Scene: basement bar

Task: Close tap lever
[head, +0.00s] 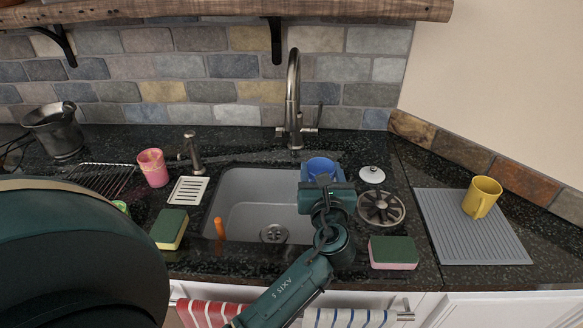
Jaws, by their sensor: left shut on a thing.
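The tap (293,95) is a tall metal gooseneck at the back edge of the sink (250,200). Its thin lever (318,117) sticks up at the right of the tap's base. No water stream shows under the spout. My left gripper (323,182) is over the right side of the sink, in front of the tap and apart from the lever. It is shut on a blue cup (321,167), which shows just beyond its fingers. The gripper body hides the cup's lower part. My right gripper is not in view.
A soap dispenser (193,152) and pink cup (152,167) stand left of the sink. Sponges (169,229) (393,252) lie on both sides. A round strainer (381,208), white lid (371,174) and yellow mug (482,197) on a grey mat (465,240) are right. A shelf (220,10) hangs above.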

